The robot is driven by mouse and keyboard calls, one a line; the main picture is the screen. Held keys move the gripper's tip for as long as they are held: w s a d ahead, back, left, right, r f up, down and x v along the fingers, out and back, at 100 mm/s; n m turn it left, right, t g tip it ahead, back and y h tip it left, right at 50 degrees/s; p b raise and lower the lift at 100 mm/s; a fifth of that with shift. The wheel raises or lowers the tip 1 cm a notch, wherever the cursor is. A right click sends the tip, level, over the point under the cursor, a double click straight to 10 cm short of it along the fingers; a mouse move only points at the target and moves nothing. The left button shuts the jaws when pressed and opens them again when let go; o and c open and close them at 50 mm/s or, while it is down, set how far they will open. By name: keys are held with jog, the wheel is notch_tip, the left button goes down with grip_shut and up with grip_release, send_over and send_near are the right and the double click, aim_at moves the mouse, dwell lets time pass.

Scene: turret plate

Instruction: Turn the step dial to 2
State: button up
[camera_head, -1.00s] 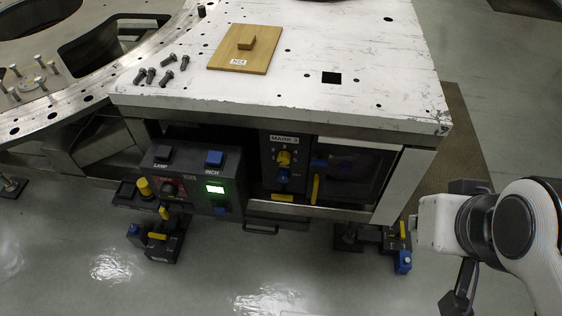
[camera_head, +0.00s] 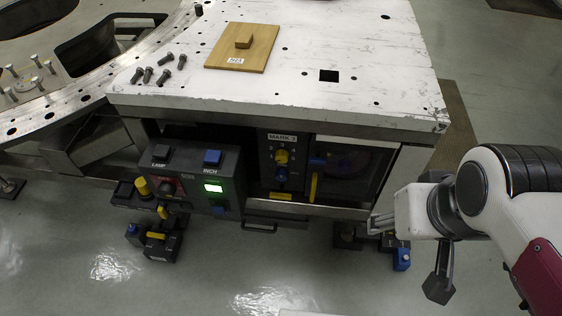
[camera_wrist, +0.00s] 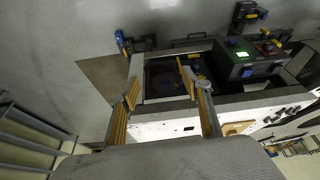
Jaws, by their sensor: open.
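A yellow dial (camera_head: 281,156) with small numerals around it sits on a dark panel under the bench top, above a blue knob (camera_head: 282,174). It looks like the step dial, but I cannot read where it points. My gripper (camera_head: 372,224) is open and empty, to the right of and lower than the dial, near the bench's front right corner and apart from the panel. In the wrist view the two yellow-padded fingers (camera_wrist: 158,82) stand wide apart, with the bench front beyond them. The right finger there partly covers the panel area.
A dark control box (camera_head: 190,178) with a green-lit display juts out left of the dial. A yellow handle (camera_head: 313,186) stands right of the dial, by a dark window. A wooden board (camera_head: 242,50) and several bolts (camera_head: 160,70) lie on the bench top (camera_head: 300,100).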

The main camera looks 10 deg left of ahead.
jog(key=w+a+f+n+g, duration=0.1)
jog(key=w+a+f, duration=0.45)
jog(key=f, duration=0.35)
jog(key=w+a+f+g, duration=0.1)
jog(key=w+a+f, duration=0.3)
jog(key=a+f, duration=0.4)
jog(key=w+a+f+n+g, duration=0.1)
jog(key=w+a+f+g, duration=0.1)
jog(key=w+a+f, duration=0.5)
jog(key=w+a+f+t, duration=0.2)
jog(key=f, duration=0.8)
jog(key=w+a+f+m+t, duration=0.1)
jog(key=w+a+f+t, duration=0.15)
jog(key=f, duration=0.65)
jog(key=w+a+f+t, duration=0.1)
jog(key=w+f+t, duration=0.15)
jog(key=f, duration=0.75)
jog(key=w+d+t, duration=0.2)
jog(key=w+t, duration=0.2)
jog(key=t, duration=0.1)
jog(key=w+r+t, duration=0.2)
jog(key=r+t, duration=0.1)
jog(key=r, duration=0.3)
jog(key=w+r+m+t, duration=0.1)
jog(key=w+r+t, duration=0.2)
jog(key=r, duration=0.4)
jog(key=shift+a+r+m+h, duration=0.2)
jog(key=shift+r+m+h, duration=0.1)
jog(key=shift+h, duration=0.1)
jog(key=shift+w, duration=0.15)
